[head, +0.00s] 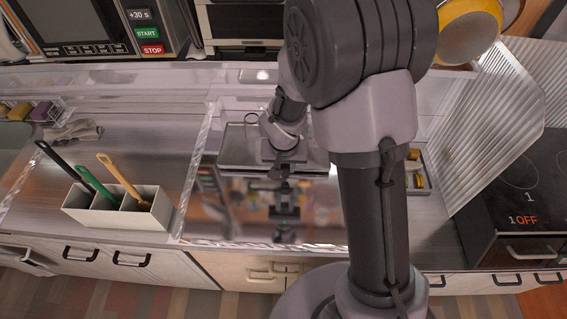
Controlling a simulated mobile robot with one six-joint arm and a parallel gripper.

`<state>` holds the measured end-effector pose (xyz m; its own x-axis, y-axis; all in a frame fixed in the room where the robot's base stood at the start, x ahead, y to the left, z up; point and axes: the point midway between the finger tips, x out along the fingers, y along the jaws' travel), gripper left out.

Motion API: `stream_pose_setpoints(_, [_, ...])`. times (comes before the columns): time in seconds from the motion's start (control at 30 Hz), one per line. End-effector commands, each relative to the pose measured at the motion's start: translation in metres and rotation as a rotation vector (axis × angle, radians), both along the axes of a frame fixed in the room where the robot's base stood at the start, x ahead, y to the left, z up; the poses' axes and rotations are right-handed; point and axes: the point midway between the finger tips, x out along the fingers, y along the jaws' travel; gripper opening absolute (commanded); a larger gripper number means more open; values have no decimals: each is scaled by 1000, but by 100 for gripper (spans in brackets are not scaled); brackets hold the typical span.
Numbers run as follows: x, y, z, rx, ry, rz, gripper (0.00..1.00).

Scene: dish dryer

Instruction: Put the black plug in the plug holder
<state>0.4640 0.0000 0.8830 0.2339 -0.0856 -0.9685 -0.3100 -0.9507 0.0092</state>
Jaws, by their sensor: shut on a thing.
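My gripper (281,172) points down in the middle of the head view, over the grey tray-like unit (232,158) at the back of the shiny counter section. It is small and dark here. It is shut on a small dark thing, which I take to be the black plug; its outline blends with the fingers. A dark reflection of my gripper shows in the glossy surface below it. A thin black ring shows just left of my wrist; I cannot tell what it belongs to. I cannot make out the plug holder; my arm hides part of the counter on the right.
A white utensil box (148,212) with black, green and tan handles stands at the left. A clear ridged panel (497,120) and a black stove (520,190) are at the right. A small tray with yellow items (416,172) lies beside my arm. A microwave (95,30) is at the upper left.

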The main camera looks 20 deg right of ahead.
Motion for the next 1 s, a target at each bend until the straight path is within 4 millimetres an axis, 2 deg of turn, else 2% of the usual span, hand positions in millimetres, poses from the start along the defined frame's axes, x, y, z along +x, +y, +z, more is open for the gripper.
stream_pose_setpoints(0.03, [-1, 0, -17, 0, 3, 1, 0])
stream_pose_setpoints(0.07, [-1, 0, -20, 0, 2, 0, 0])
stream_pose_setpoints(0.27, [0, 0, -16, 0, 0, 0, 0])
stream_pose_setpoints(0.43, [-1, 0, -20, 0, 1, 0, 0])
stream_pose_setpoints(0.47, [-1, 0, -20, 0, 1, 0, 28])
stream_pose_setpoints(0.57, [-1, 0, -19, 0, 1, 0, 46])
stream_pose_setpoints(0.87, [-1, 0, -17, 0, 1, 0, 46])
stream_pose_setpoints(0.97, [-2, 1, -2, 0, -1, 0, 46])
stream_pose_setpoints(1.0, [-4, 2, 8, -1, -2, 0, 46])
